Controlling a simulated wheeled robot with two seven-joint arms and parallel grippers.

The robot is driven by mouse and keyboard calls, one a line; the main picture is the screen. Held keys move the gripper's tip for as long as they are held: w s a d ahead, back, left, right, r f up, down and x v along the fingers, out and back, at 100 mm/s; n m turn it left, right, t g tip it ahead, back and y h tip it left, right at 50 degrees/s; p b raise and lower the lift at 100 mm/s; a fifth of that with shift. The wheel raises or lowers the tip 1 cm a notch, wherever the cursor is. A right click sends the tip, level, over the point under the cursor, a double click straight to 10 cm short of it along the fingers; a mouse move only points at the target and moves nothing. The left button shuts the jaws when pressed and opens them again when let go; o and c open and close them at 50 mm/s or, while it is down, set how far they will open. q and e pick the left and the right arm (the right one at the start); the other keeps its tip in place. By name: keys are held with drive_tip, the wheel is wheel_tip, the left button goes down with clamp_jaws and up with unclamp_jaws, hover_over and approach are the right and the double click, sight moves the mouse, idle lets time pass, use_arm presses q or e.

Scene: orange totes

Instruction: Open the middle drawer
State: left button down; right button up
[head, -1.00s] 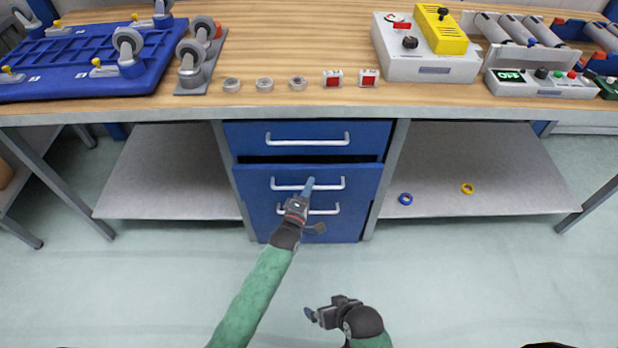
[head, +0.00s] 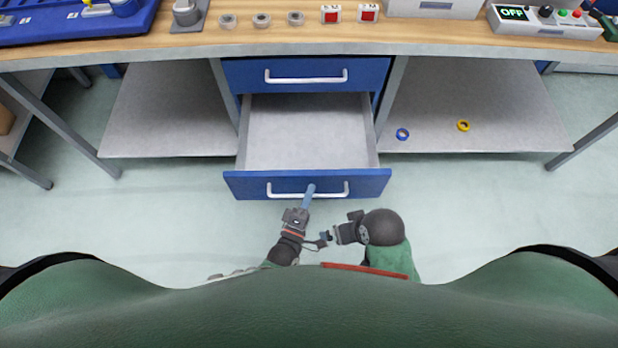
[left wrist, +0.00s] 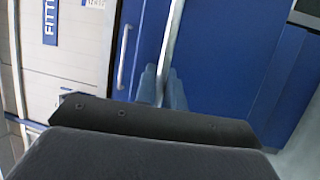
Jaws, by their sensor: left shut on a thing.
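The middle drawer (head: 310,130) of the blue cabinet is pulled well out, and its empty light grey inside shows. Its blue front (head: 245,186) carries a silver bar handle (head: 335,189). My left gripper (head: 309,193) is shut on this handle near its middle. In the left wrist view the blue fingers (left wrist: 163,88) close around the silver bar (left wrist: 171,42). My right gripper (head: 326,237) is close to the left wrist, below the drawer front and apart from the handle. Its fingers are too small to tell open from shut. The lower drawer is hidden.
The top drawer (head: 285,74) is closed above the open one. Grey shelves (head: 170,120) flank the cabinet, the right one holding a blue ring (head: 402,134) and a yellow ring (head: 463,126). Switches and devices stand on the wooden worktop (head: 350,32). The pale floor beside the drawer is clear.

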use_arm(q)
drive_tip(key=shift+s, duration=0.3)
use_arm(e)
drive_tip(key=shift+s, duration=0.1)
use_arm(q)
drive_tip(key=c, duration=1.5)
unclamp_jaws()
drive_tip(key=b+v, duration=0.1)
drive_tip(key=v, duration=0.6)
drive_tip(key=shift+s+a+f+b, duration=0.1)
drive_tip(key=shift+s+a+b, duration=0.05)
drive_tip(key=shift+s+b, duration=0.2)
use_arm(e)
drive_tip(key=shift+w+a+f+t+y, duration=0.15)
drive_tip(key=shift+w+a+f, duration=0.05)
drive_tip(key=shift+a+f, duration=0.4)
drive_tip(key=shift+w+a+f+t+y, duration=0.15)
drive_tip(key=shift+w+a+f, duration=0.05)
drive_tip(key=shift+a+f, duration=0.35)
drive_tip(key=shift+s, duration=0.1)
